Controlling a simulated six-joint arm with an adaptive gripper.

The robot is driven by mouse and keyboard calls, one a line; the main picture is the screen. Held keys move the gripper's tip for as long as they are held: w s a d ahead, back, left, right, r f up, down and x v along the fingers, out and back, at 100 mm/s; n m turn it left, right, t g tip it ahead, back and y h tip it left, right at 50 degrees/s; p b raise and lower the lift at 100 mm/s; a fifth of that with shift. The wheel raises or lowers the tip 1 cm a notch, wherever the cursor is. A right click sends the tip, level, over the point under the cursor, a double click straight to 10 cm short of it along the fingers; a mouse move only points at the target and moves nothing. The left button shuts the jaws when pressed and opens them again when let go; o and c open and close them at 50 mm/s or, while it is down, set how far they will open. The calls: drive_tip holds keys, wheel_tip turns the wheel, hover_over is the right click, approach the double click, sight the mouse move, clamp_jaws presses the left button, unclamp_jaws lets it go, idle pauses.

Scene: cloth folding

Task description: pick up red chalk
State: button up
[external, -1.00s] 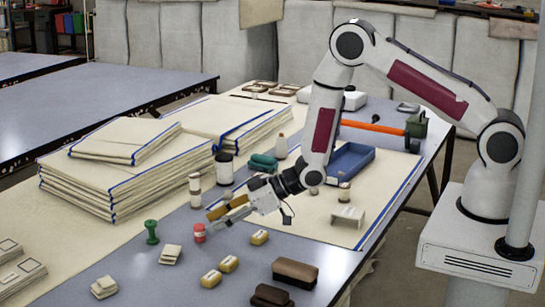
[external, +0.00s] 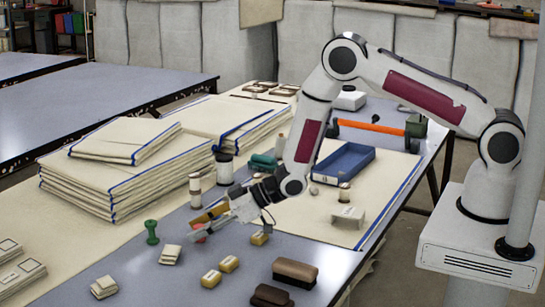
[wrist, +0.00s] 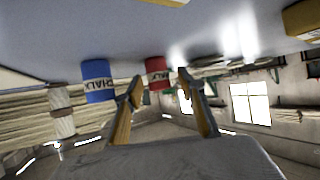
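The red chalk (wrist: 157,72) is a small red cylinder with a white label, standing on the blue-grey table. In the wrist view it shows between my two open fingertips, which are apart from each other.
A green spool (external: 151,231) and a pale block (external: 171,254) stand left of my gripper. Yellow blocks (external: 228,264) and a brown brush (external: 295,272) lie to the front right. Folded cloth stacks (external: 120,180) fill the left.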

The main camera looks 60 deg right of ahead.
sight(199, 225)
idle(0.4)
clamp_jaws()
drive_tip(key=shift+r, duration=0.15)
drive_tip(key=shift+r, duration=4.9)
